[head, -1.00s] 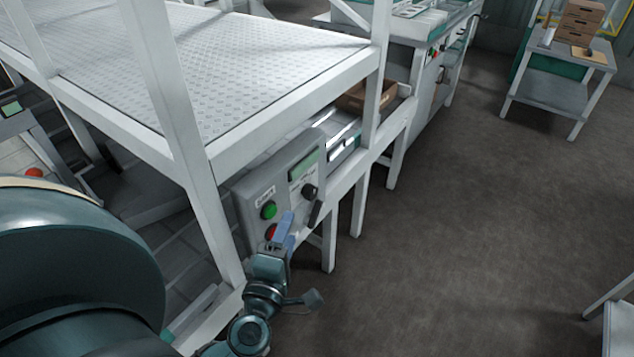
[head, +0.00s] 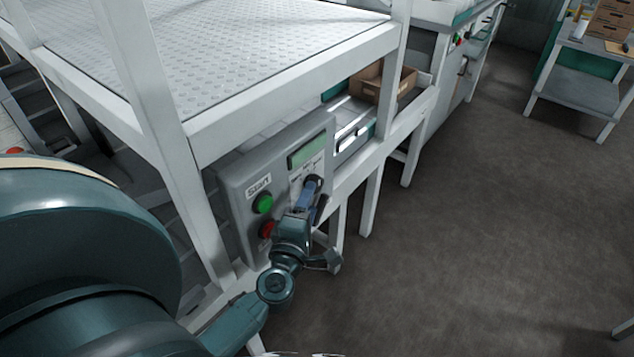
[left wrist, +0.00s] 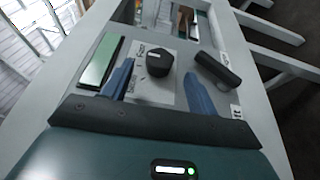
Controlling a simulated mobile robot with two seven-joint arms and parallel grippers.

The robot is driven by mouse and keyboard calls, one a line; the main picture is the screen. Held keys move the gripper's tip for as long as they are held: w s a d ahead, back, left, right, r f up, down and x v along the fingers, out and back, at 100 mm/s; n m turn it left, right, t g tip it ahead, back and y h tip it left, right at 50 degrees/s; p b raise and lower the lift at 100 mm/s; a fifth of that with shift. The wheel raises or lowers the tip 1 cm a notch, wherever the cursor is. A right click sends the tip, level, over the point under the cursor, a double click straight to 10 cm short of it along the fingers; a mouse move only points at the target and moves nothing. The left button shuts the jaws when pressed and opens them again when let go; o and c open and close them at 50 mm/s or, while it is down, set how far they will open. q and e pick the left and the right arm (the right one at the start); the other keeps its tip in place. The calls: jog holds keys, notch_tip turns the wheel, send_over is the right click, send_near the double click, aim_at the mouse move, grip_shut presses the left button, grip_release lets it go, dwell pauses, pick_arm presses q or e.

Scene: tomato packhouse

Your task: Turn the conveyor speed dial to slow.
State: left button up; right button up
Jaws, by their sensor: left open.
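The speed dial is a round black knob (left wrist: 160,61) with a pale mark on a white label plate; the small lettering around it is hard to read. In the head view the dial (head: 315,183) is at the right of the grey control panel (head: 236,190), partly covered by my gripper. My left gripper (head: 308,191) is open, with its blue fingers just in front of the panel. In the left wrist view my left gripper (left wrist: 159,84) has one finger on each side of the dial, with gaps between fingers and knob. My right gripper is out of view.
A green start button (head: 262,204) and a red button (head: 268,229) sit left of the dial. A green display (head: 307,152) is above it. A black handle (left wrist: 217,71) stands close beside the dial. White frame posts (head: 160,130) border the panel.

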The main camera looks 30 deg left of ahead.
aim_at(317, 191)
pick_arm(q)
jog(key=x, duration=0.6)
jog(key=shift+w+a, duration=0.1)
jog(key=shift+w, duration=0.1)
